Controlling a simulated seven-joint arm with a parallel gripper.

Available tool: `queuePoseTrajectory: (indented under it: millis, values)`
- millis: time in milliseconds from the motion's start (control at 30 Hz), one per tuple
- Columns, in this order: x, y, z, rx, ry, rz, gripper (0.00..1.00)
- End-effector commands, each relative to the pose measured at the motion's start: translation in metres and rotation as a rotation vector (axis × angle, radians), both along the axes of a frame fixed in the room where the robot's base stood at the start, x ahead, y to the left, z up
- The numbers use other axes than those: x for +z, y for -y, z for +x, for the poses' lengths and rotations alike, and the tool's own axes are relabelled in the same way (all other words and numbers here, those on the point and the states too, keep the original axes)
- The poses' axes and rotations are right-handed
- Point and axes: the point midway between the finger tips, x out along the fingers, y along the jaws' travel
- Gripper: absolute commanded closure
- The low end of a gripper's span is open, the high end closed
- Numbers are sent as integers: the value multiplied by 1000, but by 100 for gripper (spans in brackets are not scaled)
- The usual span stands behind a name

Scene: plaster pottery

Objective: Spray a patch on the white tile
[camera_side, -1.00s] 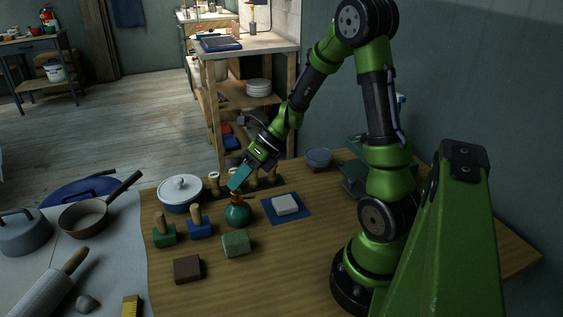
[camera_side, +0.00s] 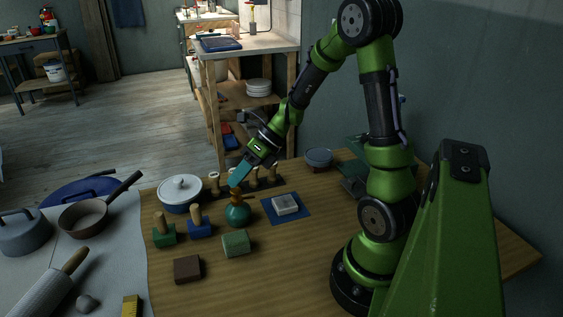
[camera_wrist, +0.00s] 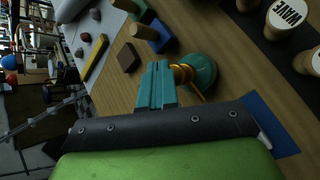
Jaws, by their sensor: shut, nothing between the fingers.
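The white tile (camera_side: 285,204) lies flat on a blue mat (camera_side: 304,216) on the wooden table. Its top shows a greyish patch inside a paler border. A round teal spray bottle (camera_side: 238,215) with a brass-coloured top stands upright to the left of the mat; it also shows in the wrist view (camera_wrist: 203,72). My gripper (camera_side: 235,184) has its teal fingers shut and empty, right at the bottle's top. In the wrist view the fingers (camera_wrist: 156,72) are together beside the brass top (camera_wrist: 183,73). I cannot tell whether they touch it.
Green (camera_side: 164,235) and blue (camera_side: 200,228) wooden-handled stamps, a green block (camera_side: 236,243) and a brown block (camera_side: 187,269) lie around the bottle. A lidded pot (camera_side: 180,193) and a stamp rack (camera_side: 270,181) stand behind. The table in front of the mat is clear.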

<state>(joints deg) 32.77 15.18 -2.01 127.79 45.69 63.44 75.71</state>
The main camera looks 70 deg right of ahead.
Motion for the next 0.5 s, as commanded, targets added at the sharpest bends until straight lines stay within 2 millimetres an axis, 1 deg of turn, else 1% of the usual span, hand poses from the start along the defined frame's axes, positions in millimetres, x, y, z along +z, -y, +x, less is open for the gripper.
queuePoseTrajectory:
  millis: [267, 500]
  values:
    - [3, 0, 0, 1, 2, -1, 100]
    - [27, 0, 1, 0, 5, -3, 100]
